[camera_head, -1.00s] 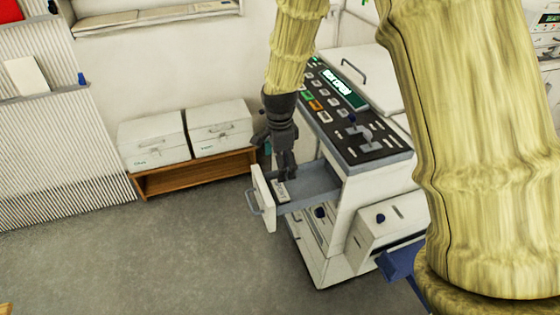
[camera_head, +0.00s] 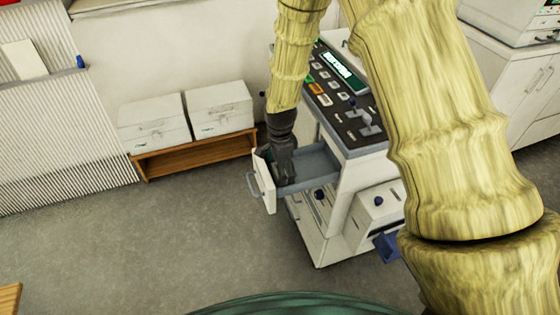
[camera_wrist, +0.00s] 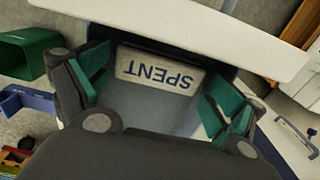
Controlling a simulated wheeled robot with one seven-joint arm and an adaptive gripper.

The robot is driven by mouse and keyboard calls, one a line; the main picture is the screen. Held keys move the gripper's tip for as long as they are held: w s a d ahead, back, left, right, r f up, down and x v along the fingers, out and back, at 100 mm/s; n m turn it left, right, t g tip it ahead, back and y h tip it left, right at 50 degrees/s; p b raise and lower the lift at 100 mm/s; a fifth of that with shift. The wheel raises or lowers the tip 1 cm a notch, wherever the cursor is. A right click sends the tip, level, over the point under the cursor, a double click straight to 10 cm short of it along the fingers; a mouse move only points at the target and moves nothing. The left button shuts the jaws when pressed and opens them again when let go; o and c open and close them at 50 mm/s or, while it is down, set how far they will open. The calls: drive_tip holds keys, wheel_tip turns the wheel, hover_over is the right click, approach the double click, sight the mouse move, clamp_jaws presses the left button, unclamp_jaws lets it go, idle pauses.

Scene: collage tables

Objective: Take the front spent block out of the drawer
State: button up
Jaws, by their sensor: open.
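The drawer (camera_head: 318,166) of the white machine is pulled open, with its white front panel (camera_head: 264,188) and handle toward the left. In the wrist view, a pale block marked SPENT (camera_wrist: 158,72) lies in the drawer, close to the front panel, its lettering upside down. My gripper (camera_head: 279,178) reaches down into the drawer just behind the front panel. Its green-padded fingers (camera_wrist: 160,84) are apart, one on each side of the block, with gaps visible. In the head view my gripper hides the block. I cannot see a second block.
The machine's button panel (camera_head: 338,90) rises right behind the drawer. A blue tray (camera_head: 388,246) sticks out lower on the machine. Two white boxes (camera_head: 220,108) stand on a low wooden shelf (camera_head: 195,154) at the left. A green bin (camera_wrist: 28,52) shows in the wrist view. The floor left of the drawer is clear.

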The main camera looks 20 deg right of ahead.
sight(299, 173)
drive_tip(key=shift+f, duration=0.35)
drive_tip(key=shift+c, duration=0.4)
drive_tip(key=c, duration=0.6)
drive_tip(key=shift+o, duration=0.2)
drive_tip(key=shift+d, duration=0.15)
drive_tip(key=shift+d+p, duration=0.6)
drive_tip(key=shift+d, duration=2.5)
